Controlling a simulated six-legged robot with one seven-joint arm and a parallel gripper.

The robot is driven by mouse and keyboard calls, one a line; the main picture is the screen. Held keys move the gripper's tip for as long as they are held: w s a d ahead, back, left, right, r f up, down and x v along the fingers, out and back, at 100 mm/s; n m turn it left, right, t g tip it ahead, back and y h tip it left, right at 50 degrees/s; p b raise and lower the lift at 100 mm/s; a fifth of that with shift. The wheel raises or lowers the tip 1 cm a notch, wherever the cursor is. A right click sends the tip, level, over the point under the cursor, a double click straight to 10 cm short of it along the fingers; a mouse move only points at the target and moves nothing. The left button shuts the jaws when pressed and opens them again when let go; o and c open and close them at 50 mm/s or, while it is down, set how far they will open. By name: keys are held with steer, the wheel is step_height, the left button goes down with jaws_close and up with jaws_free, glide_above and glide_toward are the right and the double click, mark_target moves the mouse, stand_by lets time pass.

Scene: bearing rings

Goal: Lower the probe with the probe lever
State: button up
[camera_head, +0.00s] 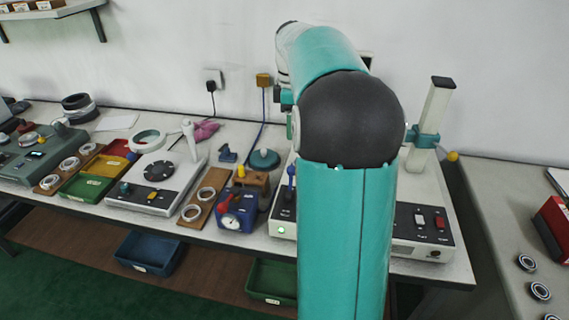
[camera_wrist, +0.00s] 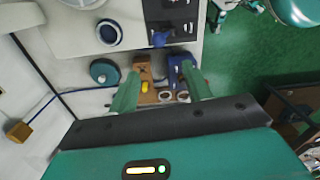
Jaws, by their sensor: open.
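A pale upright column (camera_head: 434,110) stands at the back right of the bench machine and carries a teal carriage (camera_head: 424,138). A short lever with a yellow ball (camera_head: 452,156) sticks out right of the carriage. A blue-knobbed lever (camera_head: 291,172) stands on the machine's left dark panel; its knob (camera_wrist: 158,39) also shows in the wrist view. I cannot tell for sure which is the probe lever. The probe tip is not clearly visible. My gripper (camera_wrist: 160,68) is open and empty above the bench, near the blue knob in the picture. My arm hides the gripper and the machine's middle in the head view.
A blue box with a red lever (camera_head: 237,207), a wooden block (camera_head: 252,180) and a teal round piece (camera_head: 264,159) stand left of the machine. Ring boards and a turntable device (camera_head: 158,178) lie farther left. Another table (camera_head: 510,235) is at the right.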

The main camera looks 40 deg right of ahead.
glide_above(290, 184)
steer(key=w+d, duration=0.1)
steer(key=d, duration=0.1)
steer(key=f, duration=1.4)
steer(key=shift+w+a, duration=0.1)
steer(key=shift+w, duration=0.1)
jaws_close()
